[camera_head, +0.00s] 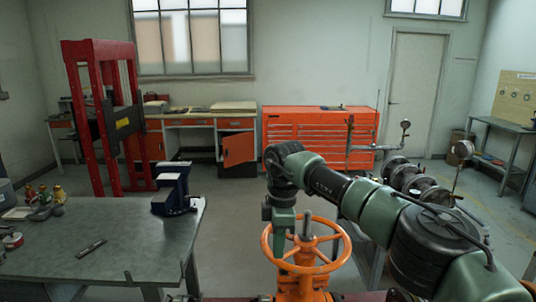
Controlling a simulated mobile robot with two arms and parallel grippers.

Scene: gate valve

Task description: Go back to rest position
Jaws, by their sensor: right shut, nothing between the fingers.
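My right arm comes in from the right, and its gripper (282,228) points down over the left part of the orange handwheel (338,252). The gripper is shut with nothing held. Its tips overlap the wheel in the picture; I cannot tell whether they touch it. The wheel sits on top of the orange gate valve (303,283), whose lower part is cut off by the bottom edge. My left gripper is not in view.
A grey workbench (130,240) with a blue vise (173,188) stands at left. A red press (103,115) and an orange tool cabinet (320,127) are behind. Metal pipe fittings (412,180) stand beyond my right arm. Bare floor (232,200) lies between bench and valve.

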